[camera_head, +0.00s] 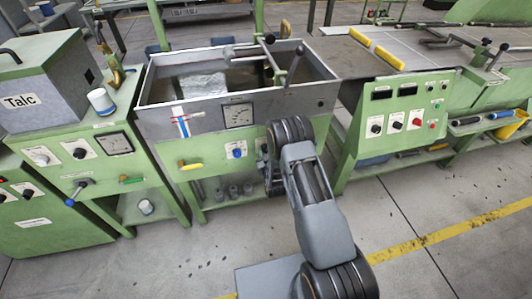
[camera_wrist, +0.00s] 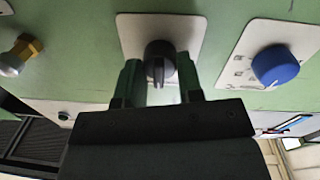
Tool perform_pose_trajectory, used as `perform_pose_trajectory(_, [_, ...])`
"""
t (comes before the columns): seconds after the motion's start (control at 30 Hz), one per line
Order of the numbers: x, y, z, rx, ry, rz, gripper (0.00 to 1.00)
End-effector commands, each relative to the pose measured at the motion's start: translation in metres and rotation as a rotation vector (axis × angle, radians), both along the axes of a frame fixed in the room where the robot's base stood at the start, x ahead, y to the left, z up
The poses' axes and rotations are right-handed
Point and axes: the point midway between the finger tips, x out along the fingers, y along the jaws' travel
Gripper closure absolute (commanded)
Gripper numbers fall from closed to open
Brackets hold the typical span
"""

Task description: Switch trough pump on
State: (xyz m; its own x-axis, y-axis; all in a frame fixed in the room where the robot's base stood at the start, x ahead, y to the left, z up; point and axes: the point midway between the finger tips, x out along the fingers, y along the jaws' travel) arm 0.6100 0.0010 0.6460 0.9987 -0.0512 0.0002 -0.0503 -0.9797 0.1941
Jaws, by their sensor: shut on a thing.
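The trough (camera_head: 205,119) is a grey open-topped tank on a green cabinet in the middle of the head view. A black rotary knob (camera_wrist: 158,53) on a white plate sits on the green panel in the wrist view. My gripper (camera_wrist: 160,78) has one finger on each side of this knob and is shut on it. A line or ridge shows on the knob's face, pointing down in the wrist view. A blue knob (camera_wrist: 275,66) on its own plate is beside it, also visible in the head view (camera_head: 237,153). In the head view my arm hides most of the gripper.
A brass and white fitting (camera_wrist: 20,52) is at the left in the wrist view. A yellow handle (camera_head: 190,166) and a gauge (camera_head: 238,116) are on the trough's front. A grey Talc box (camera_head: 45,85) stands left; a control panel (camera_head: 405,112) stands right. The floor in front is clear.

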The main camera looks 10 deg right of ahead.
Motion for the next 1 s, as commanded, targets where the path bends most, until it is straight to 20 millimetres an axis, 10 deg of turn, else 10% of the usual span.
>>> perform_pose_trajectory(1.0, [0.0005,-0.0002,-0.0035,0.649,-0.002,0.003,0.90])
